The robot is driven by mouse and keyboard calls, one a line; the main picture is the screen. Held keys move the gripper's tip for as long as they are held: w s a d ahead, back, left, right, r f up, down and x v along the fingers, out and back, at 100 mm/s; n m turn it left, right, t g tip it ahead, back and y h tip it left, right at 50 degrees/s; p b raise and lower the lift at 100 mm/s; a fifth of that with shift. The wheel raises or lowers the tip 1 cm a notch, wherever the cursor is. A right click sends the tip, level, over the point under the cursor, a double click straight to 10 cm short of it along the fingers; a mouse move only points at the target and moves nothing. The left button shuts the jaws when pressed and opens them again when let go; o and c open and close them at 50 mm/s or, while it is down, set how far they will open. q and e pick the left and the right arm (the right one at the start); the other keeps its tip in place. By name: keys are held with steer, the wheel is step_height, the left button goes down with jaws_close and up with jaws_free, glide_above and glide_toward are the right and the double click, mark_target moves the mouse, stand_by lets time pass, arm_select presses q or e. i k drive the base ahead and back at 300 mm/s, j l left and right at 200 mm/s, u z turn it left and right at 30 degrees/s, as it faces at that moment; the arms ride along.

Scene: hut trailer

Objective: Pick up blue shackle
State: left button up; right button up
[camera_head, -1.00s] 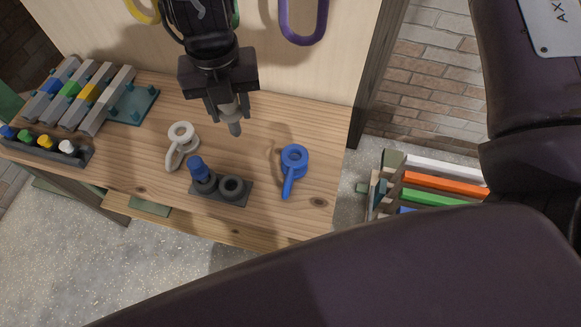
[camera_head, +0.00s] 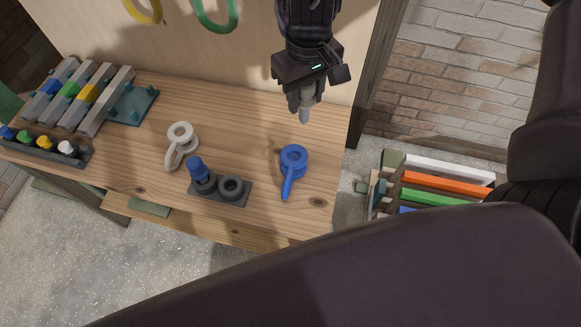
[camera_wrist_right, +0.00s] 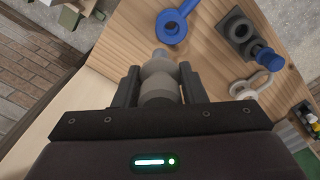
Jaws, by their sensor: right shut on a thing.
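The blue shackle (camera_head: 294,157) lies on the wooden bench (camera_head: 130,193) near its right end, its ring toward the back and its narrow end toward the front. It also shows at the top of the right wrist view (camera_wrist_right: 172,27). My right gripper (camera_head: 304,108) is above the bench, behind the shackle and apart from it. It is shut on a light grey stepped peg (camera_wrist_right: 160,74), whose tip points down toward the bench. My left gripper is not in view.
A white shackle (camera_head: 180,134) lies left of the blue one. Between them, a dark two-ring block (camera_head: 236,200) holds a blue pin (camera_head: 196,168). A dark rack of coloured pegs (camera_head: 50,150) is far left. A rack of coloured bars (camera_head: 440,198) stands right, beyond the bench edge.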

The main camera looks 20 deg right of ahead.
mark_target(289, 162)
steer(key=j+z, duration=0.15)
steer(key=z, duration=0.25)
steer(key=j+z, duration=0.1)
steer(key=z, duration=0.3)
steer(key=j+z, duration=0.1)
steer(key=z, duration=0.25)
steer(key=k+j, duration=0.2)
steer(key=j+z, duration=0.05)
steer(key=j, duration=0.05)
